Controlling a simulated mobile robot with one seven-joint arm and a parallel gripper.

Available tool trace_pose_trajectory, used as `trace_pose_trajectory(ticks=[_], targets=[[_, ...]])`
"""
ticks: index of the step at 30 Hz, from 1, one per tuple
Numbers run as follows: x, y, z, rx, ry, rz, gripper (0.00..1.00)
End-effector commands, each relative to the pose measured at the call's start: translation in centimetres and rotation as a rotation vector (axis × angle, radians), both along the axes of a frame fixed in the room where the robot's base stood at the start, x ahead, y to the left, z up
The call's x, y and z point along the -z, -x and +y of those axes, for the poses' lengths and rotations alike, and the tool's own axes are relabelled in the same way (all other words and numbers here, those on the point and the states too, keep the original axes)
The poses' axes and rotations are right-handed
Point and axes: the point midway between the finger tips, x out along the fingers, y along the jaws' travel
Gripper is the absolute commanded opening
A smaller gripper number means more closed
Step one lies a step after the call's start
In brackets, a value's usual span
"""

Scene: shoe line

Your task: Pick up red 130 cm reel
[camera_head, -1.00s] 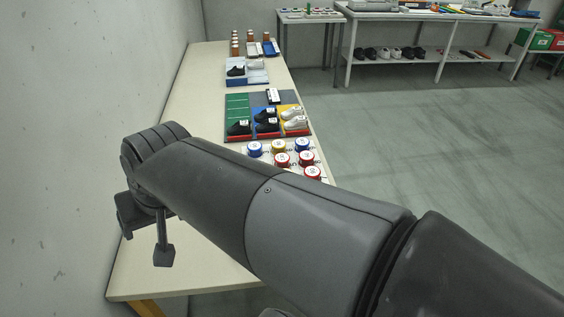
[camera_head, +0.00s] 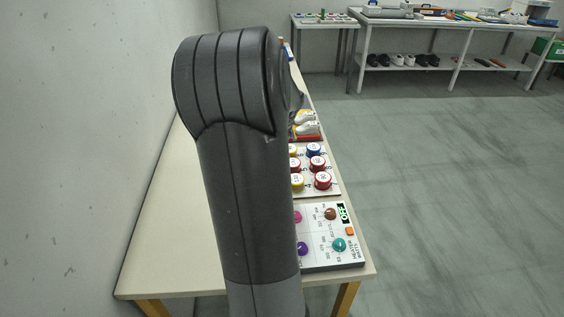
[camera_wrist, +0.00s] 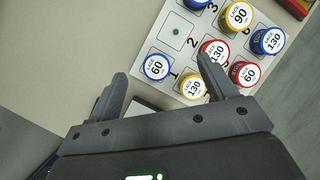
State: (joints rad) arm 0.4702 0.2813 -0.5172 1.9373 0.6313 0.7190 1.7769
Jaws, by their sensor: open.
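The red 130 cm reel (camera_wrist: 215,50) shows in the wrist view, its white label reading 130, on a white numbered card (camera_wrist: 177,30). My gripper (camera_wrist: 161,67) is open and empty above the card. Its right fingertip overlaps the lower left edge of the red 130 reel in the picture; I cannot tell the height between them. A blue 60 reel (camera_wrist: 156,67) shows between the fingertips. In the head view my arm hides the gripper.
Close by are a yellow 130 reel (camera_wrist: 193,88), a red 60 reel (camera_wrist: 245,73), a yellow 90 reel (camera_wrist: 238,15) and a blue 130 reel (camera_wrist: 268,40). A control box with knobs (camera_head: 334,262) sits at the near table end. A wall (camera_head: 90,120) runs along the left.

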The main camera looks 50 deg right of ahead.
Motion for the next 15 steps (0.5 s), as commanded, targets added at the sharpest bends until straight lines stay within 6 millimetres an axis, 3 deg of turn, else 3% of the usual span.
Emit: trace_pose_trajectory(ticks=[1, 3, 6, 10, 15], targets=[[1.3, 0.8, -2.4, 0.117, -0.024, 0.006, 0.77], [2.4, 1.9, -5.0, 0.26, -0.053, 0.002, 0.77], [3.7, 3.1, -7.7, 0.414, -0.08, -0.005, 0.77], [4.6, 3.9, -9.5, 0.52, -0.097, -0.012, 0.77], [5.8, 3.8, -10.1, 0.547, -0.103, -0.014, 0.77]])
